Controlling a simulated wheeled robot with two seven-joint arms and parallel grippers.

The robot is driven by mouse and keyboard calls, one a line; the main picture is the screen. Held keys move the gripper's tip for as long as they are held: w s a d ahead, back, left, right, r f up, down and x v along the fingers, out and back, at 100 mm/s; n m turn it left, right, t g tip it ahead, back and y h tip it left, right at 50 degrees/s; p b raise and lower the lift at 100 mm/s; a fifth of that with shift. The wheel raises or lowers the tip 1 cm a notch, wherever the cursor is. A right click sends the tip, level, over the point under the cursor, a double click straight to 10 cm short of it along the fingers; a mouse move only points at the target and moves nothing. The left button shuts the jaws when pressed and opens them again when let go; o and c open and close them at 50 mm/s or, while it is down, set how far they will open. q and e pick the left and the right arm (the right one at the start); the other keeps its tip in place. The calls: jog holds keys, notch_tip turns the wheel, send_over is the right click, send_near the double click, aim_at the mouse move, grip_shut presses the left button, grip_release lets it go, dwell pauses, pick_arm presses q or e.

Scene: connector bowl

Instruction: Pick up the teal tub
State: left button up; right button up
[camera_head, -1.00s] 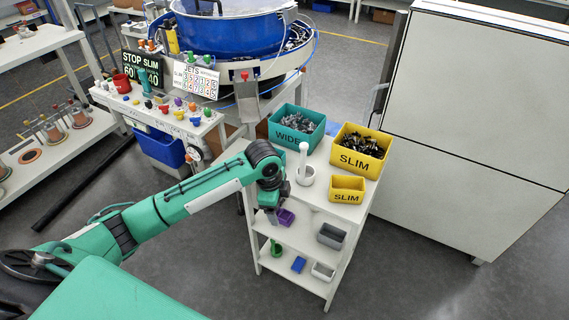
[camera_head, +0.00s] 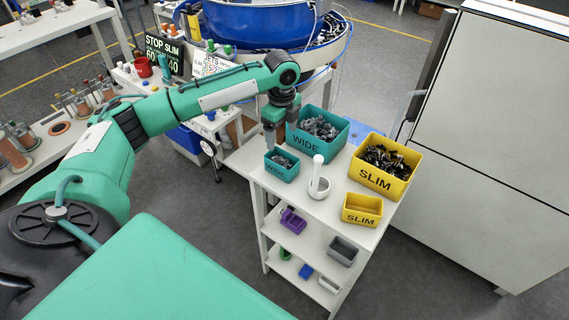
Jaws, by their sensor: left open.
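A small teal tub (camera_head: 281,168) marked WIDE stands at the left edge of the white shelf unit's top, with grey parts in it. A larger teal bin (camera_head: 305,144) marked WIDE, full of grey parts, stands just behind it. My left gripper (camera_head: 270,146) points down over the back left rim of the small tub. It is open; its fingers are small in the view, and I cannot tell whether they touch the rim. My right gripper is not in view.
A white mortar with pestle (camera_head: 319,187) stands right of the small tub. A large yellow SLIM bin (camera_head: 375,180) and a small yellow SLIM tub (camera_head: 361,217) stand farther right. A tall white cabinet (camera_head: 490,130) is at the right. A blue bowl feeder (camera_head: 262,25) stands behind.

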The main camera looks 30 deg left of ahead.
pick_arm(q)
send_near(282, 162)
jog(key=shift+s+d+f+p, duration=0.15)
jog(key=shift+s+d+f, duration=0.15)
jog(key=shift+s, duration=0.25)
jog(key=shift+s+d+f+p, duration=0.15)
jog(key=shift+s+d+f, duration=0.05)
jog(key=shift+s+d, duration=0.25)
jog(key=shift+s+f, duration=0.15)
jog(key=shift+f, duration=0.3)
jog(key=f, duration=0.2)
jog(key=f+p, duration=0.1)
jog(key=shift+s+d+f, duration=0.2)
jog(key=shift+s+f, duration=0.1)
jog(key=shift+s, duration=0.05)
jog(key=shift+f, duration=0.6)
jog(key=c, duration=1.1)
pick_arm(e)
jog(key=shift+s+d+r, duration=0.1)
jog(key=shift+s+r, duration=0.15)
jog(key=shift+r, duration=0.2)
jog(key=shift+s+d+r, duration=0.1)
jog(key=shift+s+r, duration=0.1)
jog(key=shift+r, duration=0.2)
pick_arm(q)
jog(key=shift+r, duration=0.15)
